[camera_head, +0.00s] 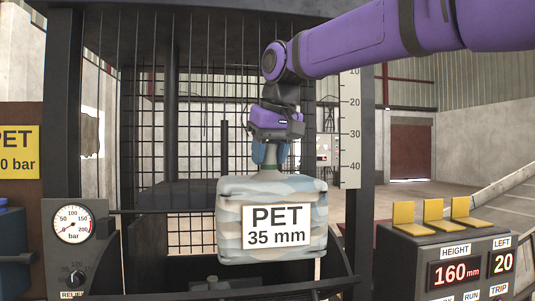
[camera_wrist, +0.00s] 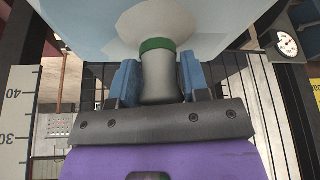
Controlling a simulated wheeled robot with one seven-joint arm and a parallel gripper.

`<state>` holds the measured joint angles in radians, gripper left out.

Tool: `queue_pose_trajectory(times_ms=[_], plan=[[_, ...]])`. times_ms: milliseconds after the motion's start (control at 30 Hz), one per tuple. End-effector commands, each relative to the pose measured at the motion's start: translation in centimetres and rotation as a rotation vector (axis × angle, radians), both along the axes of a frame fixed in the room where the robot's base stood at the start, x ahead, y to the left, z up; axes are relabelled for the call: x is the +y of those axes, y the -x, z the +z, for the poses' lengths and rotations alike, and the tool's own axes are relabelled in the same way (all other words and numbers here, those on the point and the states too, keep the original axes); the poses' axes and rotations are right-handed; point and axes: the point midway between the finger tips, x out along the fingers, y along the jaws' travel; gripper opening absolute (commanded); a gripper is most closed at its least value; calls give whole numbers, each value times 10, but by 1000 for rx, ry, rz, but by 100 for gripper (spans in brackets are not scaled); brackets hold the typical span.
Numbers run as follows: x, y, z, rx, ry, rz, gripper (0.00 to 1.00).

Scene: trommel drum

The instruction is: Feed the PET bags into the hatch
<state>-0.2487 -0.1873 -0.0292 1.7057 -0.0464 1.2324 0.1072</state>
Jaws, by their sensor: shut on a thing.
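One PET bag (camera_head: 300,192), pale blue and beige with a white "PET 35 mm" label, hangs upright under my gripper (camera_head: 270,156) in the head view. My gripper is shut on the bag's grey neck with its green band. In the wrist view the blue fingers of my gripper (camera_wrist: 155,80) stand on both sides of the neck, and the bag (camera_wrist: 210,15) fills the top. The bag hangs in front of a dark caged machine frame (camera_head: 62,100). I cannot make out which opening is the hatch.
A control box (camera_head: 395,256) with yellow paddles and a "HEIGHT 160 mm" display stands at the right. A pressure gauge (camera_head: 73,224) is at the left. A vertical scale (camera_head: 350,130) is fixed to the right post. A dark curved rim crosses below the bag.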

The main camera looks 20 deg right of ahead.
Motion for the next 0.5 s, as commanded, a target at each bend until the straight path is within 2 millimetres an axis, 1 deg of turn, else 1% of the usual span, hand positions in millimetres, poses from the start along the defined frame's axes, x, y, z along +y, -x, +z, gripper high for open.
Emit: queue_pose_trajectory(times_ms=[167,500], plan=[[-3,-16,-4,0,0,-1,0],[-11,-57,-14,-1,0,-1,0]])
